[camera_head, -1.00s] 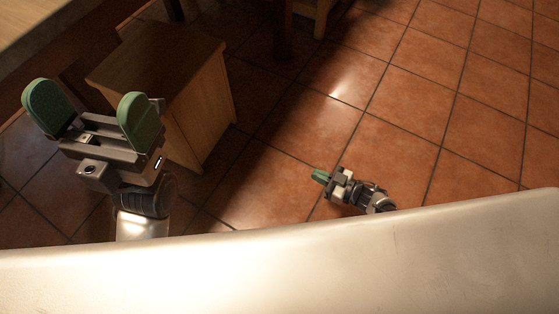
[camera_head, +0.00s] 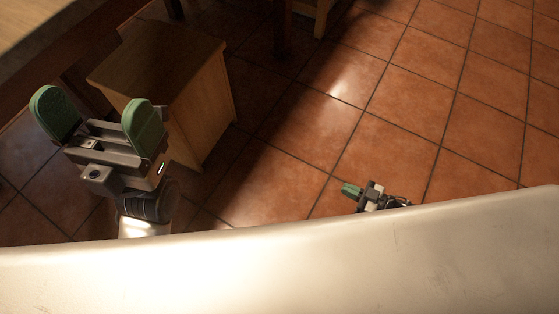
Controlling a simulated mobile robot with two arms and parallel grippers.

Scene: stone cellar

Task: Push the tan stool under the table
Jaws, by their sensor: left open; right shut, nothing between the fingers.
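The tan stool (camera_head: 205,105) is a boxy wooden block with a flat top, standing on the tiles at the upper left. A table (camera_head: 45,25) shows its wooden top at the upper left corner; the stool stands beside its edge, and how far it reaches beneath cannot be told. My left gripper (camera_head: 100,118) is open and empty, in front of the stool's near left side, overlapping it in the picture; contact cannot be told. My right gripper (camera_head: 348,189) is shut and empty, low over the tiles, well to the right of the stool.
Dark wooden legs (camera_head: 283,28) and another wooden piece of furniture (camera_head: 322,14) stand at the top middle. The terracotta floor (camera_head: 410,120) to the right is clear. A pale smooth surface, probably my own body, fills the bottom.

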